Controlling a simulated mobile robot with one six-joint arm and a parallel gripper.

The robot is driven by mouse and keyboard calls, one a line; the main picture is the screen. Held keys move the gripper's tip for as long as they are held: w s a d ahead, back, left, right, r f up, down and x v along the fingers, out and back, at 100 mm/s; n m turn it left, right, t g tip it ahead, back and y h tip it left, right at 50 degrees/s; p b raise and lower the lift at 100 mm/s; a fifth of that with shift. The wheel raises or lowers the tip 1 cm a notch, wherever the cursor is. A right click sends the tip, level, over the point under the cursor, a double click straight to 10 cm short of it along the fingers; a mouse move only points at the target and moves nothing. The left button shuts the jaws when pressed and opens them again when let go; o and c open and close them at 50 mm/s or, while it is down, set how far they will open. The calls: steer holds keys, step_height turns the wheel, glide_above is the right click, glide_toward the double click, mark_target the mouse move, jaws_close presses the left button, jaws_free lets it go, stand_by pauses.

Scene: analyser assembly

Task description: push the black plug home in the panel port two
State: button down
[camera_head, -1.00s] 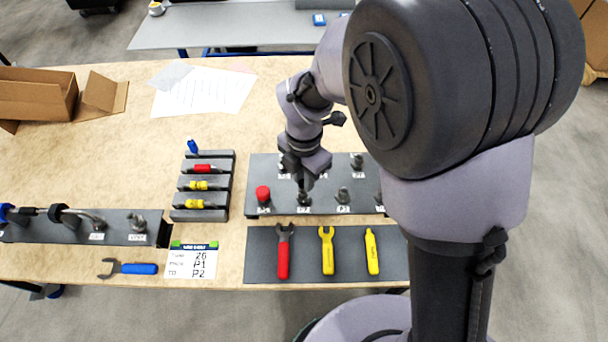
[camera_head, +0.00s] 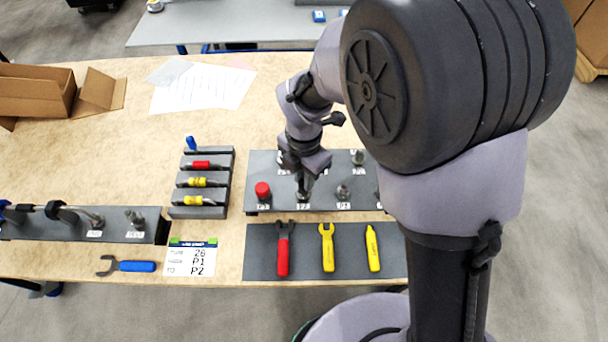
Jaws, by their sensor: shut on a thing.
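The grey panel (camera_head: 320,204) lies on the wooden table and carries several metal ports and a red cap. My gripper (camera_head: 302,188) points down over the panel's front row, between the red cap (camera_head: 262,190) and the port (camera_head: 342,192) to its right. A dark piece, which looks like the black plug (camera_head: 302,197), shows under the jaws at the port there. The jaws are shut on it. My gripper and arm hide much of the plug and some back-row ports. I cannot tell how deep the plug sits.
A dark mat (camera_head: 350,263) with red and yellow tools lies in front of the panel. A tool rack (camera_head: 202,212) stands to the left. A second grey strip (camera_head: 118,236) with fittings, a label card (camera_head: 191,260) and a blue-handled wrench (camera_head: 130,266) lie further left.

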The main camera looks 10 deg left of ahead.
steer(key=shift+f, duration=0.2)
steer(key=c, duration=1.7)
jaws_free()
steer(key=shift+c, duration=0.2)
steer(key=o, duration=0.5)
step_height(320, 180, up, 17)
steer(key=p, duration=0.7)
steer(key=shift+r, duration=0.2)
